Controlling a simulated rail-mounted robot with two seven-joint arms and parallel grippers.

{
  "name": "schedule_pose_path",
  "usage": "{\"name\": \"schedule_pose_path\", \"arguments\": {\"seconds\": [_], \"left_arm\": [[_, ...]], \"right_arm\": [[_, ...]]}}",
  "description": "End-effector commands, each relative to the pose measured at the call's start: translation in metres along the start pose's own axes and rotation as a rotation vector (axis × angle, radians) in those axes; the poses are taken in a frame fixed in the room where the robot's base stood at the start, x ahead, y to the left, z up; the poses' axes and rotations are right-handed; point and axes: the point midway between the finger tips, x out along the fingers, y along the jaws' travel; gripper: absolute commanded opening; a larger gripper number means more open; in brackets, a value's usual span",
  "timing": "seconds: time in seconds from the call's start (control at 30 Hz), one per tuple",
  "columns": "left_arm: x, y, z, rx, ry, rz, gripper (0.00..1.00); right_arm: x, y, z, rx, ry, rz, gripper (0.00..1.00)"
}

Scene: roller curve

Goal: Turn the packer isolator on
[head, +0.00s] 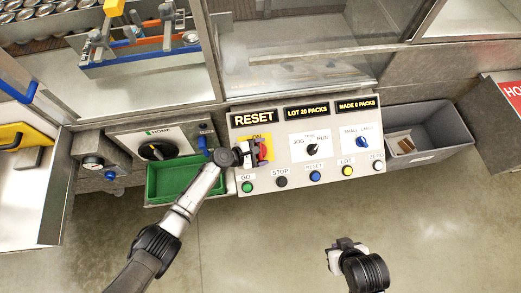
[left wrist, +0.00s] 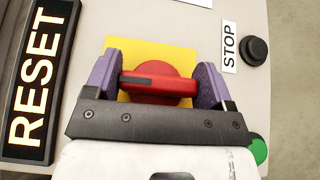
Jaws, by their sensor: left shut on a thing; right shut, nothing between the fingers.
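The packer isolator is a red rotary handle (left wrist: 158,86) on a yellow plate (left wrist: 180,57), under the lit RESET sign (left wrist: 38,75). In the head view the yellow plate (head: 256,139) is partly covered by my left gripper (head: 254,153). In the left wrist view the purple fingers of my left gripper (left wrist: 160,85) are shut on the two ends of the red handle bar, which lies across between them. The ON/OFF markings are mostly hidden. My right gripper (head: 343,246) is shut and empty above the floor, in front of the panel and apart from it.
The panel has a green GO button (head: 247,187), a black STOP button (head: 281,182), a JOG/RUN knob (head: 313,149) and a SMALL/LARGE knob (head: 362,142). A green bin (head: 184,178) is left of it and a grey bin (head: 440,125) right. The floor in front is clear.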

Motion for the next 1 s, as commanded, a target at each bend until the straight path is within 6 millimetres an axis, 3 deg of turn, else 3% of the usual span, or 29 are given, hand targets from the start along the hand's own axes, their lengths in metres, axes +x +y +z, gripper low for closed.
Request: {"name": "schedule_pose_path", "arguments": {"seconds": [0.57, 0.6, 0.8, 1.0], "left_arm": [[0.0003, -0.0005, 0.0004, 0.014, -0.001, -0.022, 0.53], [0.0003, -0.0005, 0.0004, 0.014, -0.001, -0.022, 0.81], [0.0002, -0.0003, 0.0004, 0.013, -0.001, -0.021, 1.00], [0.0002, -0.0002, 0.0003, 0.012, -0.001, -0.020, 1.00]], "right_arm": [[-0.0002, 0.0026, 0.0003, -0.008, -0.001, 0.007, 0.00], [-0.0002, 0.0025, 0.0003, -0.008, -0.001, 0.007, 0.00], [-0.0002, 0.0017, 0.0001, -0.005, 0.000, 0.004, 0.00], [-0.0003, 0.0003, -0.0003, -0.001, 0.000, 0.001, 0.00]]}}
